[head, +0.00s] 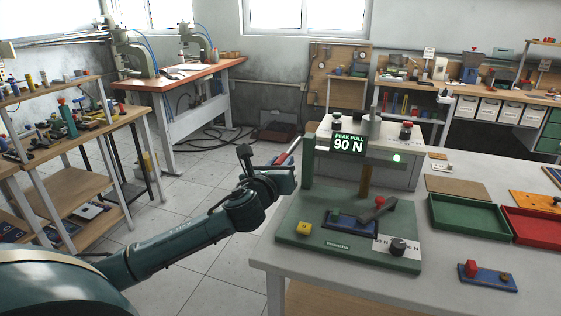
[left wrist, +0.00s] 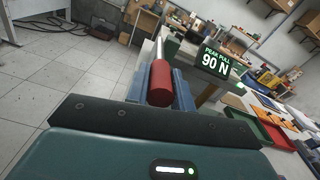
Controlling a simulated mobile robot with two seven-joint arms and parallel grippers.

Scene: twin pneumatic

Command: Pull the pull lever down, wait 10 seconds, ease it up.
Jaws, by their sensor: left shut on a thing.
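The pull lever has a red grip (head: 283,158) and a pale metal rod that slants up to the right toward a green post (head: 308,165). My left gripper (head: 285,176) is shut on the grip, at the left side of the green fixture. In the left wrist view the red grip (left wrist: 160,84) lies between the two blue-grey fingers, with the silver rod (left wrist: 158,48) leading away from it. A green display (head: 348,145) reads "PEAK PULL 90 N". How the rod joins the fixture is hard to make out. My right gripper is not in view.
The green base (head: 292,236) stands on a grey table (head: 453,225) with a yellow button (head: 304,228), a black knob (head: 398,246) and a red-handled clamp. A green tray (head: 467,232) and red tray (head: 540,245) are to the right. Open floor lies left of the table.

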